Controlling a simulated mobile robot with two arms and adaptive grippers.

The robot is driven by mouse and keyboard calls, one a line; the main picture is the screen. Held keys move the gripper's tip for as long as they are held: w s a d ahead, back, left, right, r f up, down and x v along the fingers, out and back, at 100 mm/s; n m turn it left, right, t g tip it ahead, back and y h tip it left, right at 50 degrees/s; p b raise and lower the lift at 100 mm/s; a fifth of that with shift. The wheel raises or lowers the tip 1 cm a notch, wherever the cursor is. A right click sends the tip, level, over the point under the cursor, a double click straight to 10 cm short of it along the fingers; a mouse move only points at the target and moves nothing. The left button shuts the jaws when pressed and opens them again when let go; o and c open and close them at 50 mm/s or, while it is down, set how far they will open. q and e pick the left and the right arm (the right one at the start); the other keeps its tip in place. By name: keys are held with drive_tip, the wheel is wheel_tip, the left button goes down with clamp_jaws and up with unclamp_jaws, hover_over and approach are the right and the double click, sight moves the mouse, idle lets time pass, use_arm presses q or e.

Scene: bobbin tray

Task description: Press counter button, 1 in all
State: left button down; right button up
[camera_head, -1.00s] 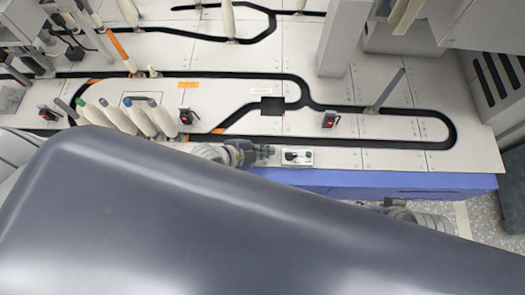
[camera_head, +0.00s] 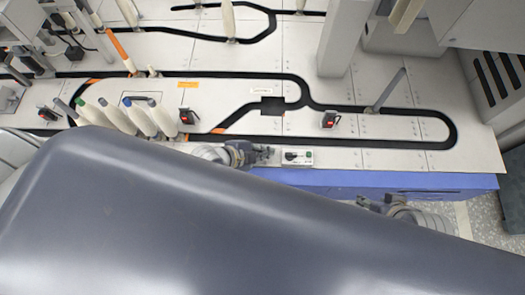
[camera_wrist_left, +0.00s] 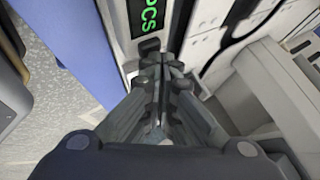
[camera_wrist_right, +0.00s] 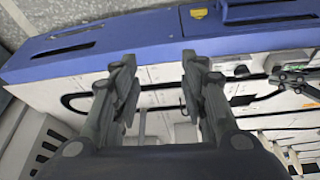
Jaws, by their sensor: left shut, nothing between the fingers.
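The counter shows in the left wrist view as a dark display (camera_wrist_left: 149,18) with green "PCS" letters. A dark block, perhaps its button (camera_wrist_left: 150,45), lies just below the display. My left gripper (camera_wrist_left: 156,62) is shut and empty, its tips right at this block; I cannot tell whether they touch. In the right wrist view the counter (camera_wrist_right: 290,60) is partly covered by the left fingers. In the head view my left gripper (camera_head: 270,154) is over the table's front edge, and the counter is not clearly visible. My right gripper (camera_wrist_right: 158,62) is open and empty, in front of the table's blue side.
A white box with a black knob (camera_head: 297,157) sits right of my left gripper at the table's front edge. Several bobbins (camera_head: 140,118) stand to the left. Small dark devices with red lights (camera_head: 329,119) stand on the table. My own body hides the foreground.

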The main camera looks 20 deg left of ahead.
use_arm(q)
drive_tip(key=shift+f, duration=0.1)
use_arm(e)
drive_tip(key=shift+w, duration=0.1)
idle(0.5)
use_arm(q)
drive_tip(key=shift+r+p, duration=0.75)
drive_tip(key=shift+p, duration=0.05)
drive_tip(key=shift+r, duration=0.2)
use_arm(e)
drive_tip(key=shift+s+d+r+g, duration=0.15)
drive_tip(key=shift+s+r+g, duration=0.15)
drive_tip(key=shift+s+r, duration=0.5)
